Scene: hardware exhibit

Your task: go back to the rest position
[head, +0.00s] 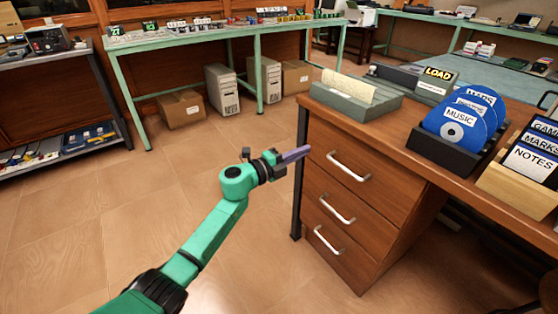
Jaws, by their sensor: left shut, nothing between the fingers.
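My left gripper (294,154) is at the end of my green left arm, which comes in from the lower left. Its purple-grey fingers are shut with nothing visible between them. They point right, in front of the upper left part of the wooden drawer unit (375,205). I cannot tell whether the fingertips touch the wood. My right gripper is not in view.
On the desk stand a grey-green tray (356,98), a rack of blue discs (462,118) labelled MUSIC, and a wooden box of NOTES cards (530,160). A green workbench (150,42) stands behind. The tiled floor (80,225) at left is clear.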

